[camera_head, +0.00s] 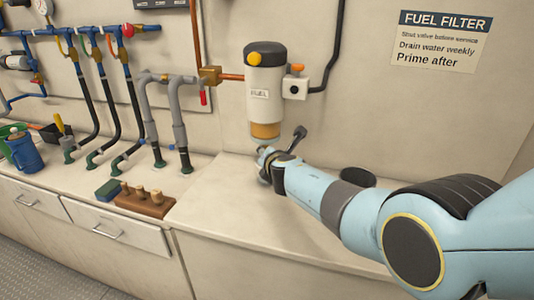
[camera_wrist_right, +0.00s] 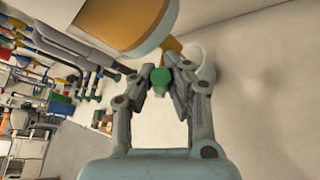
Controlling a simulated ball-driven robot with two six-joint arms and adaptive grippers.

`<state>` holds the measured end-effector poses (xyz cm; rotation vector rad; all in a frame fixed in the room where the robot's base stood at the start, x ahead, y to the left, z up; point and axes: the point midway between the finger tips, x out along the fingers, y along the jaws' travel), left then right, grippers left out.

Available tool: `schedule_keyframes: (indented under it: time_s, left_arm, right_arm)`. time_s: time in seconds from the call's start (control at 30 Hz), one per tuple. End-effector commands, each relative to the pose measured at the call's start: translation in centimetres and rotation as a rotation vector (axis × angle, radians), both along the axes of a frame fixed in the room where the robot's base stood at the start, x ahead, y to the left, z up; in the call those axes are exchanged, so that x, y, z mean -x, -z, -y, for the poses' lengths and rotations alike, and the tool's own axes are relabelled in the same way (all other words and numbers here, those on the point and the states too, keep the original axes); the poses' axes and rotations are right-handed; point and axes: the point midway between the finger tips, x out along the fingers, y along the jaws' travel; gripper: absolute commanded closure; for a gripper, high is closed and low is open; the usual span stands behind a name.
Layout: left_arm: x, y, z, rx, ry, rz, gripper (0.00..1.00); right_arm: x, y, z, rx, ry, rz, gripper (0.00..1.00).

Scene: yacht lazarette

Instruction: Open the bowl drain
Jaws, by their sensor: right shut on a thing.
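The fuel filter (camera_head: 265,85) is a white canister with a black cap and a yellow knob, mounted on the wall. Its amber bowl (camera_head: 265,130) is at the bottom, and the bowl also shows large at the top of the wrist view (camera_wrist_right: 150,40). The drain, a small green knob (camera_wrist_right: 160,75), sits below the bowl between my fingertips. My right gripper (camera_head: 272,162) is just under the bowl, its fingers closed on the green knob; it also shows in the wrist view (camera_wrist_right: 161,82). In the head view my gripper mostly hides the knob. My left gripper is not in view.
A dark round cup (camera_head: 357,178) stands on the counter behind my right arm. A wooden block with pegs (camera_head: 145,200) and a blue-green block (camera_head: 108,190) lie to the left. Grey pipes (camera_head: 178,115) and a red-handled valve (camera_head: 203,97) are left of the filter.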

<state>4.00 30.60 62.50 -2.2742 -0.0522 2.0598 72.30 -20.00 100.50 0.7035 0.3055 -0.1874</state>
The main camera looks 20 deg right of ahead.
Motion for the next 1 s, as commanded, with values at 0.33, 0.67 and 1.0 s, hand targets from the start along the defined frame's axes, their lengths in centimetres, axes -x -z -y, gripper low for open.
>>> schedule_keyframes:
  time_s: [0.33,0.67,1.0]
  left_arm:
    - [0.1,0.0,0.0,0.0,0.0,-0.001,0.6]
    - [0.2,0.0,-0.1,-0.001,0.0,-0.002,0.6]
    - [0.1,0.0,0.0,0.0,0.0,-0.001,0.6]
  right_arm:
    - [0.0,-0.1,-0.1,-0.002,-0.001,0.001,0.61]
    - [0.1,0.0,0.0,-0.001,0.001,0.001,0.61]
    - [1.0,-0.4,-0.1,-0.005,0.002,0.002,0.61]
